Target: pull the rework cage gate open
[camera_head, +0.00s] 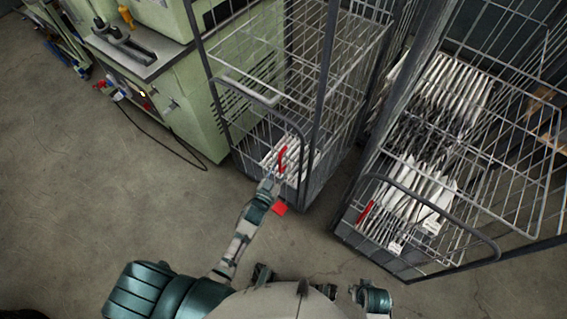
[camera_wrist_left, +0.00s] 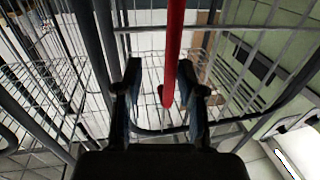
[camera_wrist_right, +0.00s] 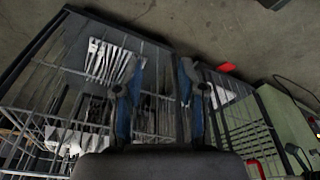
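The left wire cage (camera_head: 330,75) has a front gate with a red handle (camera_head: 282,158). My left gripper (camera_head: 271,180) is at this handle. In the left wrist view, the red handle (camera_wrist_left: 172,50) stands between the two spread fingers of my left gripper (camera_wrist_left: 161,95), closer to the right finger; I cannot tell whether they touch. The gate looks closed against the cage. My right gripper (camera_wrist_right: 157,85) is open and empty in its wrist view, with cage wire beyond it. In the head view only part of my right arm shows at the bottom edge. No label shows which cage is for rework.
A green machine (camera_head: 180,100) stands at the left. The floor at the left is clear.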

